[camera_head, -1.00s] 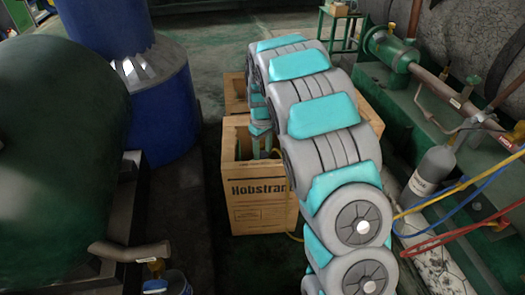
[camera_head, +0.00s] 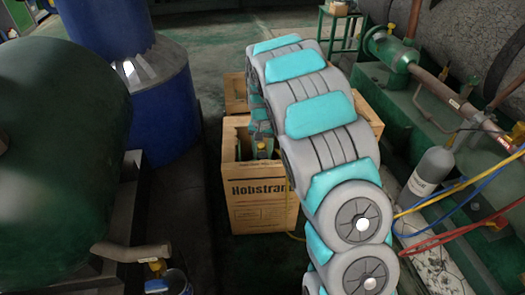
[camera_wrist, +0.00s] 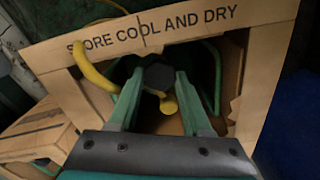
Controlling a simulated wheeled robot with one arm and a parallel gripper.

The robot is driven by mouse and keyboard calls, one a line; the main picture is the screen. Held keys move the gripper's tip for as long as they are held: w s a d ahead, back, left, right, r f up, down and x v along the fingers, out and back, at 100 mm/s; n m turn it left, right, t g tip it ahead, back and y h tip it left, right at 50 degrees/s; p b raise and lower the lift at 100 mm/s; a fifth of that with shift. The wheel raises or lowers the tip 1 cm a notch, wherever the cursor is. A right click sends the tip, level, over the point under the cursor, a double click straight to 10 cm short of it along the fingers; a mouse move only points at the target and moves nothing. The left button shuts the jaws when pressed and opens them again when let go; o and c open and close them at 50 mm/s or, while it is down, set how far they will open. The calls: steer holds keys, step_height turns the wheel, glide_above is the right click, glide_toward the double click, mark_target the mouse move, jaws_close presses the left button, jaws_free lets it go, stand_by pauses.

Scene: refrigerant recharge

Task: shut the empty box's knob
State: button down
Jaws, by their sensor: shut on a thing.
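The box (camera_head: 258,207) is a cardboard carton printed "Hobstran", standing open on the floor in the head view. In the wrist view its wall (camera_wrist: 190,30) reads "STORE COOL AND DRY". My gripper (camera_wrist: 158,88) reaches into the box opening, its two green fingers closed on a dark, faceted knob (camera_wrist: 158,76). A yellow fitting (camera_wrist: 168,103) shows just below the knob, and a yellow hose (camera_wrist: 92,70) runs over the box edge toward it. In the head view my gripper (camera_head: 263,150) is partly hidden by my arm, and the knob cannot be made out.
Other cartons (camera_head: 235,92) stand behind the box. A blue drum (camera_head: 160,100) and a large green tank (camera_head: 60,150) are on the left. A grey cylinder (camera_head: 432,170) with yellow, blue and red hoses stands on the right. Bare floor lies beyond the drum.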

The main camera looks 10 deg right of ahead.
steer(key=m+p, duration=0.1)
steer(key=m, duration=0.5)
steer(key=shift+r+m, duration=0.1)
steer(key=shift+m, duration=0.2)
steer(key=m+p, duration=0.1)
steer(key=m, duration=0.4)
steer(key=shift+m, duration=0.3)
steer(key=c, duration=0.6)
jaws_free()
